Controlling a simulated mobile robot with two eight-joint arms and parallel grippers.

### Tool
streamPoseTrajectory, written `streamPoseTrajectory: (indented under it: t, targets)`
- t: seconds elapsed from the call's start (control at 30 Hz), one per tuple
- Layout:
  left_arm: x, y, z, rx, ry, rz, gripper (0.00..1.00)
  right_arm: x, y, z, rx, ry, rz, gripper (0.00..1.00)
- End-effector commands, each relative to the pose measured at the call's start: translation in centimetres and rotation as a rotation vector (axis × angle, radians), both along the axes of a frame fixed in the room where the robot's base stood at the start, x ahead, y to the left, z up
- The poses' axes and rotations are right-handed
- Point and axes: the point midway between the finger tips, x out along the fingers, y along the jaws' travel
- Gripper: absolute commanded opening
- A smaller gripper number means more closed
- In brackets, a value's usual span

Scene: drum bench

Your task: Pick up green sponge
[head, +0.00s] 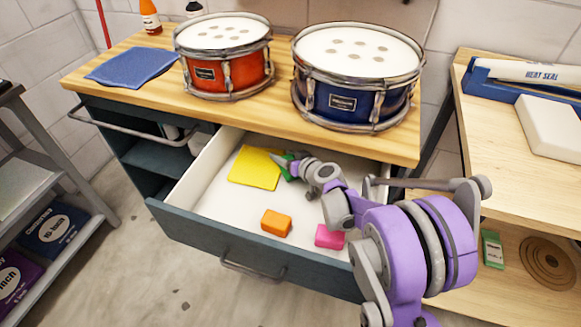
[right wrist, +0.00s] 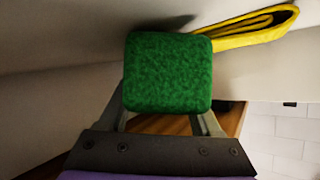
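The green sponge (head: 288,167) is at the tip of my right gripper (head: 287,163), inside the open drawer in the head view. In the right wrist view the green sponge (right wrist: 168,72) fills the space at the end of my right gripper (right wrist: 165,112). The two fingers close in to the sponge's width, and the sponge hides their tips. The gripper looks shut on it. Whether the sponge touches the drawer floor is unclear. My left gripper is not in view.
The open drawer (head: 215,203) also holds a yellow cloth-like piece (head: 254,169) beside the green sponge, an orange block (head: 276,223) and a pink block (head: 329,237). A red drum (head: 225,75) and a blue drum (head: 352,100) stand on the benchtop (head: 262,117) above the drawer's back.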

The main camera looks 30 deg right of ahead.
Motion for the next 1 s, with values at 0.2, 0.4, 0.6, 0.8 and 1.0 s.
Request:
streamPoseTrajectory:
  t: [0.2,0.4,0.6,0.8,1.0]
  targets:
    - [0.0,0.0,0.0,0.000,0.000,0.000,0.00,0.0,0.0,0.0,0.000,0.000,0.000,0.23]
    - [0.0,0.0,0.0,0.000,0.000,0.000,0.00,0.0,0.0,0.0,0.000,0.000,-0.001,0.00]
    - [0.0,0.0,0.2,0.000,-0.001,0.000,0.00,-0.3,-0.1,0.3,0.000,-0.001,-0.001,0.00]
    - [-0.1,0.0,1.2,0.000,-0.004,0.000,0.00,-1.8,-0.2,2.0,-0.001,0.000,-0.002,0.00]
    - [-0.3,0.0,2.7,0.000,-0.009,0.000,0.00,-6.0,-0.6,4.2,-0.001,-0.002,-0.003,0.00]
